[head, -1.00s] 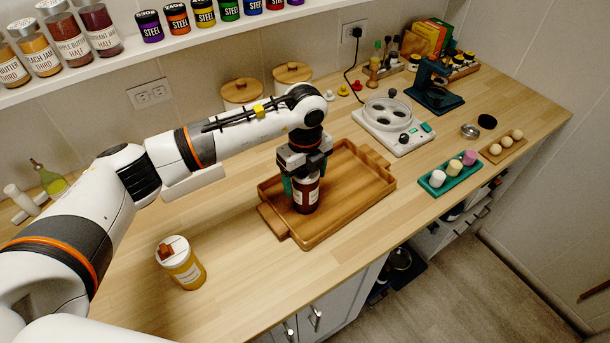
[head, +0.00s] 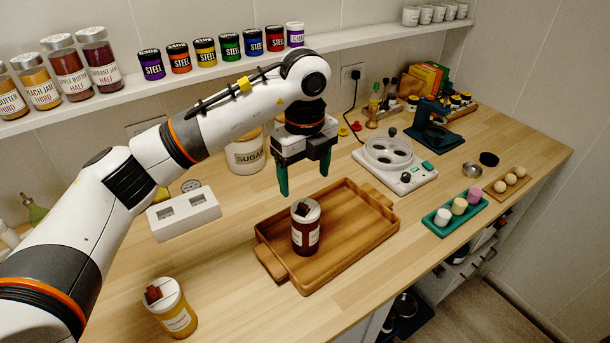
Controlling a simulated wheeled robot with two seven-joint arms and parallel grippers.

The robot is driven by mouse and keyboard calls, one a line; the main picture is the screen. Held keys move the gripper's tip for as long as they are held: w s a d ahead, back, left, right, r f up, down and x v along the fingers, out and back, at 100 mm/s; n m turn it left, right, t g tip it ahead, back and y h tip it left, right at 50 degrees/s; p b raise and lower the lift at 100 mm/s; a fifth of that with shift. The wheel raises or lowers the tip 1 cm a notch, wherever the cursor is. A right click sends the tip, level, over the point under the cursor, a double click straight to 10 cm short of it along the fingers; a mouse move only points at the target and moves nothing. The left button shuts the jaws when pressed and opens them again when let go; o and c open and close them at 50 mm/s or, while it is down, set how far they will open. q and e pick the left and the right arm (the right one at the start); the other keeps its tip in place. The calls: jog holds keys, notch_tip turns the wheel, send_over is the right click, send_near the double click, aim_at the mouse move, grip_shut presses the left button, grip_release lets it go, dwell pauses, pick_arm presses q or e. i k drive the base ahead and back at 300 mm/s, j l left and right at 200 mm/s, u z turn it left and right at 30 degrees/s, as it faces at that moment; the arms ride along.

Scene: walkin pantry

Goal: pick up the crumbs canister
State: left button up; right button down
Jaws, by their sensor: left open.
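My left gripper (head: 304,178) is open and empty, with its green fingers pointing down above the back part of a wooden tray (head: 352,248). A dark red-brown canister (head: 306,236) with a white lid and a brown piece on top stands upright in the tray, below and apart from the fingers. A yellow canister (head: 180,322) with a similar lid stands on the counter at the front left. A white canister marked SUGAR (head: 248,154) stands at the back, partly hidden by my arm. No label reading crumbs can be made out. My right gripper is out of view.
A white slotted block (head: 184,214) sits left of the tray. A white device with round wells (head: 394,162), a dark microscope (head: 432,128) and a green tray (head: 458,214) stand to the right. A jar shelf (head: 130,90) runs above. The counter between the yellow canister and tray is clear.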

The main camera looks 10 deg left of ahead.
aim_at(173, 311)
jog(key=k, duration=1.5)
